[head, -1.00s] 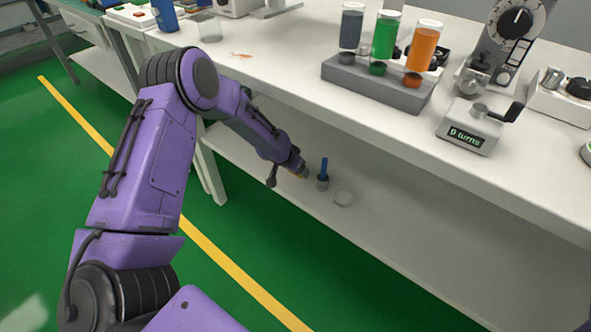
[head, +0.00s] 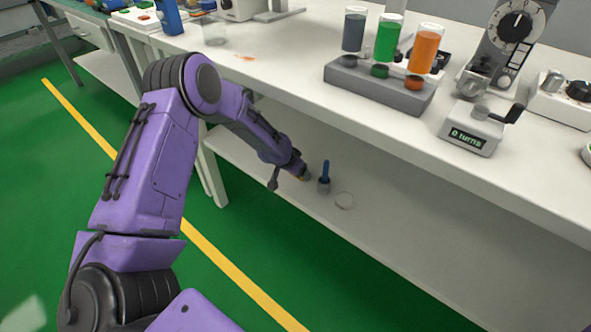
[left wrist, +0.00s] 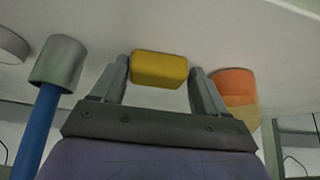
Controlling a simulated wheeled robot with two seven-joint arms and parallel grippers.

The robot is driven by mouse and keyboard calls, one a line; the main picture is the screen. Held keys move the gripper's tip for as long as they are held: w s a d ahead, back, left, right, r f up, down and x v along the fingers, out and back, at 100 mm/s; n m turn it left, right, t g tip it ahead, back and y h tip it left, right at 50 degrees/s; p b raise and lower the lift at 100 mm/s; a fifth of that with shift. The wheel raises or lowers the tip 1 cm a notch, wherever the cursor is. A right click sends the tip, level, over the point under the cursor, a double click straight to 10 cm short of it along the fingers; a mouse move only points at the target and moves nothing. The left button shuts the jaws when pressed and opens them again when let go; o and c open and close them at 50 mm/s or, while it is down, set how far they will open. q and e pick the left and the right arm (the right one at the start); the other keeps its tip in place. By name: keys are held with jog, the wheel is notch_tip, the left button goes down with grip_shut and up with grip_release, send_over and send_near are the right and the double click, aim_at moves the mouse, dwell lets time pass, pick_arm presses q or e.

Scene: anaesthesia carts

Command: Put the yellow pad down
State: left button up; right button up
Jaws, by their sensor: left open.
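The yellow pad (left wrist: 160,69) is a small rounded block. In the left wrist view it lies between the two fingers of my left gripper (left wrist: 159,72), against the pale shelf surface. The fingers stand on either side of it with only narrow gaps, and the gripper is open. In the head view my left gripper (head: 302,174) is low over the lower shelf (head: 400,235), under the bench top. My right gripper is not in view.
A grey cup with a blue rod (head: 325,178) stands just right of my left gripper; it also shows in the left wrist view (left wrist: 59,62). A pale round disc (head: 344,200) lies beyond. An orange and cream object (left wrist: 236,84) is close to one finger. The bench top (head: 290,85) overhangs.

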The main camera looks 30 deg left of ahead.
pick_arm(q)
jog(key=shift+s+d+f, duration=0.3)
jog(key=shift+d+f, duration=0.1)
jog(key=shift+r+p, duration=0.35)
jog(key=w+a+p+v, duration=0.1)
jog(key=p+v, duration=0.2)
jog(key=v, duration=0.8)
jog(key=s+d+f+n+g+y, duration=0.15)
jog(key=s+d+f, duration=0.25)
jog(key=s+f, duration=0.4)
jog(key=s+d+f+n+g, duration=0.1)
jog(key=s+d+f+n, duration=0.2)
jog(key=s+f, duration=0.45)
jog(key=s+n+y, duration=0.2)
jog(key=s+n, duration=0.1)
jog(key=s, duration=1.4)
jog(key=shift+d+f, duration=0.3)
